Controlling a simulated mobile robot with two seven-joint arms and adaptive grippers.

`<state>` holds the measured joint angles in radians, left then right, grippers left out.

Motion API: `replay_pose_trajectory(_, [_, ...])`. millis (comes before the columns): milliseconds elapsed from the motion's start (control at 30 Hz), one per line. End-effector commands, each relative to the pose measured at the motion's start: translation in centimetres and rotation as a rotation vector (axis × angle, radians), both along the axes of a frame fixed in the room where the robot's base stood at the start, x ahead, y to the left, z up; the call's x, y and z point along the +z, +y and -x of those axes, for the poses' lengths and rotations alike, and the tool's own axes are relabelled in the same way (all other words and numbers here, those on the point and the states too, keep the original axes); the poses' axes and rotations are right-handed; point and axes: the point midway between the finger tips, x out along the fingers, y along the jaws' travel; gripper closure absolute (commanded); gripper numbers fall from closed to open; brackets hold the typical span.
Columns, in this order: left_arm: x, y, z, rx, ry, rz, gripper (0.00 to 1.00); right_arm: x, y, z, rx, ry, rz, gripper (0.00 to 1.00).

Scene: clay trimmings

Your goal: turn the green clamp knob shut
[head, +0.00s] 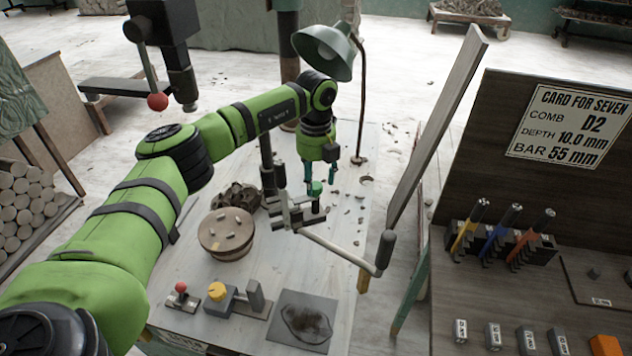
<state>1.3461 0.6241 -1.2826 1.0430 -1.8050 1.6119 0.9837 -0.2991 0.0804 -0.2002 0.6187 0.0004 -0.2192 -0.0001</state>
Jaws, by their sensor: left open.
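The green clamp knob (315,188) sits on top of a grey metal clamp device (294,215) on the pale worktable. My left arm reaches in from the left, and my left gripper (322,178) points down right at the knob. Its teal fingers are apart, with the knob at the level of their tips. I cannot tell whether either finger touches it. A long crank handle with a dark grip (385,250) runs from the device toward the front right. My right gripper is not in view.
A round wooden turntable (226,234) with clay bits, a yellow-knobbed fixture (217,292) and a dark mat (303,320) lie in front. A lamp (323,50) stands behind. A tilted board (440,125) and a tool bench (470,280) with a card (570,125) are right.

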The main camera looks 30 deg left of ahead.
Motion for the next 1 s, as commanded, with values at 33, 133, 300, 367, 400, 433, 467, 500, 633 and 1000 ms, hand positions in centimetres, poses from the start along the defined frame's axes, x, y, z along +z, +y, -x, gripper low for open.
replay_pose_trajectory(33, [1.2, 0.0, -0.1, 0.0, -0.005, 0.0, 0.44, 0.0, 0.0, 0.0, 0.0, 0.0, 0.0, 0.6])
replay_pose_trajectory(133, [3.4, 0.0, -0.1, -0.001, -0.006, 0.001, 0.44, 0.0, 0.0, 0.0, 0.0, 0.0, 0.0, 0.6])
replay_pose_trajectory(300, [7.0, -0.1, -0.1, -0.001, -0.004, 0.001, 0.44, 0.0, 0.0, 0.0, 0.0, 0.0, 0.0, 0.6])
replay_pose_trajectory(367, [7.9, -0.1, -0.1, -0.001, -0.003, 0.001, 0.44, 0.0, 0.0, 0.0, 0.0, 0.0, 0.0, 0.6])
replay_pose_trajectory(400, [8.5, -0.1, -0.1, -0.001, -0.003, 0.001, 0.44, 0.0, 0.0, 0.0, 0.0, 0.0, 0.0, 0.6])
replay_pose_trajectory(433, [8.8, -0.1, 0.0, -0.001, -0.001, 0.0, 0.44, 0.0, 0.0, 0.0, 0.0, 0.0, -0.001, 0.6])
replay_pose_trajectory(467, [9.2, -0.1, 0.0, -0.001, -0.001, 0.0, 0.44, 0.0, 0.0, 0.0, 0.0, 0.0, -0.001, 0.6])
replay_pose_trajectory(500, [9.5, -0.1, 0.0, -0.001, -0.001, 0.0, 0.44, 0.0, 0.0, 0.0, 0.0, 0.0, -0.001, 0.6])
replay_pose_trajectory(633, [10.1, -0.1, 0.0, -0.001, 0.001, -0.001, 0.44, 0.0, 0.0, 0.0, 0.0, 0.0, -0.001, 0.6])
replay_pose_trajectory(1000, [10.1, -0.1, 0.0, -0.001, 0.001, 0.001, 0.44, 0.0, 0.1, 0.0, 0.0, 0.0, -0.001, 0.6])
